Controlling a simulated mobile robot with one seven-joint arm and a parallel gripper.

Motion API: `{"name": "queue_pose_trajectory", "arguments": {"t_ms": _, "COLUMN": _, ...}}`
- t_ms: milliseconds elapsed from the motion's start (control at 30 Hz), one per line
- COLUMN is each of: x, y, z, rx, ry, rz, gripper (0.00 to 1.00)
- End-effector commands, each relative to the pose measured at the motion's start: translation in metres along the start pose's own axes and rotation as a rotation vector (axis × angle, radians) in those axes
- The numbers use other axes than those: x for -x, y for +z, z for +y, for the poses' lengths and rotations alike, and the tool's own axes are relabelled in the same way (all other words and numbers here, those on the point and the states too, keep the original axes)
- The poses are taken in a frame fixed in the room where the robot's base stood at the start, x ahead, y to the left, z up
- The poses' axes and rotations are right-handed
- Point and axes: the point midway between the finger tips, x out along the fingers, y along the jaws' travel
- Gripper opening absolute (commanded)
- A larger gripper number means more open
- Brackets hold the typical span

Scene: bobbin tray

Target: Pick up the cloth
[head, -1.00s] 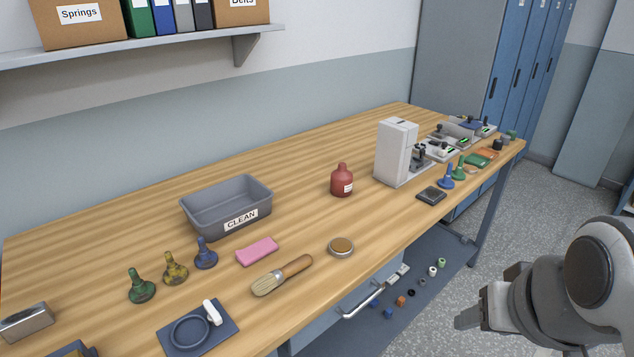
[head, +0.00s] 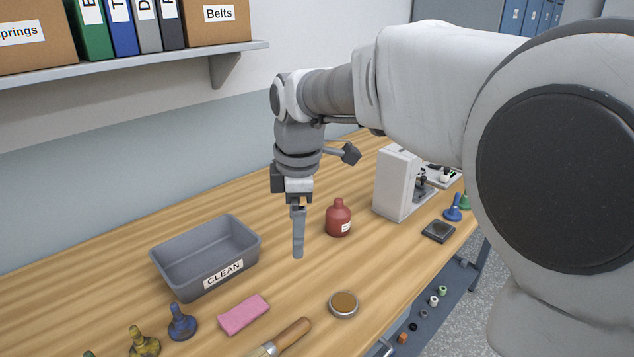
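The cloth (head: 244,314) is a small pink folded piece lying flat on the wooden workbench, in front of the grey CLEAN bin. My gripper (head: 298,254) points down above the bench, to the right of the bin and up and right of the cloth in the picture. It is apart from the cloth. I see the fingers edge-on as one narrow shape, so the gap between them does not show. Nothing is seen hanging from the gripper.
The CLEAN bin (head: 177,279) stands behind the cloth. A blue bobbin-like piece (head: 182,322) is at its left, a brush (head: 292,334) and a round tin (head: 343,304) at its right. A red bottle (head: 339,217) and a white machine (head: 396,180) stand farther right.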

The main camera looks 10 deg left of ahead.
Motion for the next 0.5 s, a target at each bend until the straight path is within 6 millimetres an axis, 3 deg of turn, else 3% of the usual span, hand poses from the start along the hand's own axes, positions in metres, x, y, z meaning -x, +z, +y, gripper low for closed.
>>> {"name": "queue_pose_trajectory", "arguments": {"t_ms": 33, "x": -0.015, "y": -0.021, "z": 0.008, "rx": 0.109, "ry": -0.027, "rz": -0.003, "gripper": 1.00}}
{"name": "queue_pose_trajectory", "arguments": {"t_ms": 100, "x": -0.032, "y": -0.045, "z": 0.016, "rx": 0.250, "ry": -0.055, "rz": -0.005, "gripper": 1.00}}
{"name": "queue_pose_trajectory", "arguments": {"t_ms": 233, "x": -0.057, "y": -0.082, "z": 0.024, "rx": 0.462, "ry": -0.096, "rz": -0.005, "gripper": 1.00}}
{"name": "queue_pose_trajectory", "arguments": {"t_ms": 333, "x": -0.071, "y": -0.101, "z": 0.026, "rx": 0.570, "ry": -0.117, "rz": -0.004, "gripper": 1.00}}
{"name": "queue_pose_trajectory", "arguments": {"t_ms": 500, "x": -0.085, "y": -0.114, "z": 0.026, "rx": 0.653, "ry": -0.133, "rz": -0.003, "gripper": 1.00}}
